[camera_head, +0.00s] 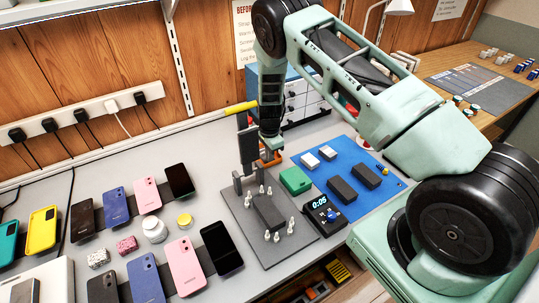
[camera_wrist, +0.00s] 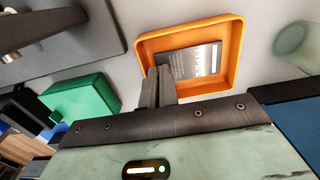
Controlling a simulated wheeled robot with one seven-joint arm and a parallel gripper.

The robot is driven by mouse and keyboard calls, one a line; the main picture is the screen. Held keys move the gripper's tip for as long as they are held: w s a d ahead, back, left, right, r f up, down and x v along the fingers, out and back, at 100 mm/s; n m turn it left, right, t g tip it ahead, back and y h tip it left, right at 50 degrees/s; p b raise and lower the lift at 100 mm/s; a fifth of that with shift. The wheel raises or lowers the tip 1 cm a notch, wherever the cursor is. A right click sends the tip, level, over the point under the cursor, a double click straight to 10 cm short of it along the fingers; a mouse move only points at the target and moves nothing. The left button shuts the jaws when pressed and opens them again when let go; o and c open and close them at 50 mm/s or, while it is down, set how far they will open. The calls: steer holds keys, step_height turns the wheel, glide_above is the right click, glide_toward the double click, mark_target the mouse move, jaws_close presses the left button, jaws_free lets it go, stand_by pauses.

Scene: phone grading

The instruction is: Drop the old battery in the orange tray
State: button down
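The orange tray (camera_wrist: 235,50) is a shallow square tray. It lies below my gripper in the wrist view, and in the head view the orange tray (camera_head: 277,158) is partly hidden by my gripper. The old battery (camera_wrist: 200,60), a dark flat piece with pale print, appears inside the tray's rim, flat against its floor. My gripper (camera_wrist: 160,70) has its fingers close together, and their tips overlap the battery's left side in the picture. I see no battery between them. In the head view my gripper (camera_head: 269,150) points down over the tray.
A grey fixture plate (camera_head: 290,248) with pegs holds a dark phone (camera_head: 268,212). A small timer (camera_head: 322,211) stands to its right. Several phones lie on the left.

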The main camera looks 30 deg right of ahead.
steer(key=c, duration=1.6)
jaws_free()
steer(key=shift+s+f, duration=0.1)
steer(key=shift+s, duration=0.1)
steer(key=shift+c, duration=0.6)
steer(key=shift+c, duration=0.2)
steer(key=shift+r+p, duration=0.3)
steer(key=shift+r, duration=0.3)
